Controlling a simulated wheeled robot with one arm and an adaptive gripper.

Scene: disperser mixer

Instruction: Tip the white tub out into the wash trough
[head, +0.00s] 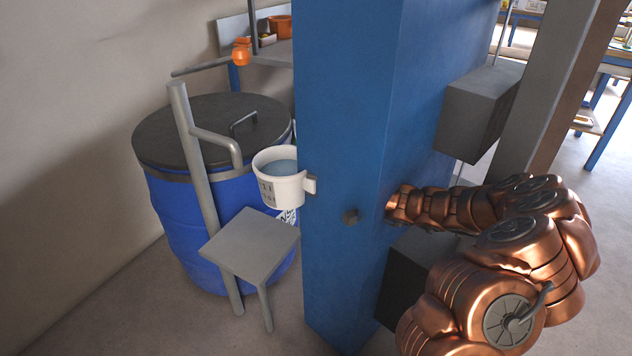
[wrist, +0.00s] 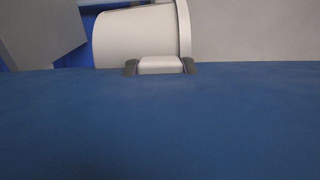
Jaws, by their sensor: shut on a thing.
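The white tub (head: 280,189) has dark lettering and grey-blue liquid inside. It is upright in the head view, at the left edge of the blue column, in front of the blue drum. In the wrist view the tub (wrist: 135,38) lies on its side in the picture at the top. My gripper (wrist: 160,66) is shut on the tub's white side handle, a dark fingertip at each side. I cannot make out a wash trough in either view.
The blue column (head: 345,130) fills the middle, very close to my wrist. A blue drum (head: 190,225) with a black lid, a grey pipe (head: 192,150) and a small grey plate stand (head: 252,243) are at left. A grey box (head: 480,110) juts out on the right.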

